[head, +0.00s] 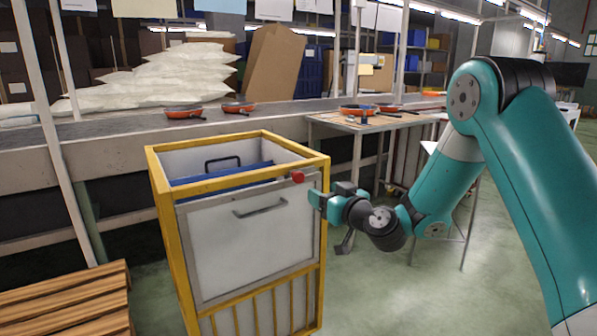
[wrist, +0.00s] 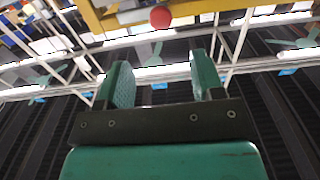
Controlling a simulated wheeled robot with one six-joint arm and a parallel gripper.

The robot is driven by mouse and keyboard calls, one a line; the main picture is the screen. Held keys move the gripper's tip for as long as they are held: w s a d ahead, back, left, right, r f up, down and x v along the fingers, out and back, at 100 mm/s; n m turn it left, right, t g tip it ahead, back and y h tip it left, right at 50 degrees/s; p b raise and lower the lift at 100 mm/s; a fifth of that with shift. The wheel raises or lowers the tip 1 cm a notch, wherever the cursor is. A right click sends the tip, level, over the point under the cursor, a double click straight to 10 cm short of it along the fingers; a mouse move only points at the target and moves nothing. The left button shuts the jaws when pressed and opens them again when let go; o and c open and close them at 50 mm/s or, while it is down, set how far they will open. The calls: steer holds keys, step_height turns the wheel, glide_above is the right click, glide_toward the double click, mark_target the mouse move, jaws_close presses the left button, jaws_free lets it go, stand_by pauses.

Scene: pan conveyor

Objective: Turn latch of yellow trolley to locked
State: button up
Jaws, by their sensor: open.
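The yellow trolley (head: 323,163) stands in front of the conveyor, with a grey front panel and a grey handle on it. The latch shows as a red knob (head: 298,177) at the upper right of the front panel.
A blue bin with a black handle (head: 222,165) sits inside the trolley. Orange pans (head: 184,112) lie on the conveyor (head: 90,135) behind, and more on a table (head: 345,122) at right. A wooden pallet (head: 70,300) is at lower left.

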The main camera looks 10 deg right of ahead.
mark_target(300, 178)
steer(key=p+x, duration=0.3)
steer(key=x, duration=0.9)
steer(key=shift+a, duration=0.1)
steer(key=shift+c, duration=0.2)
jaws_close()
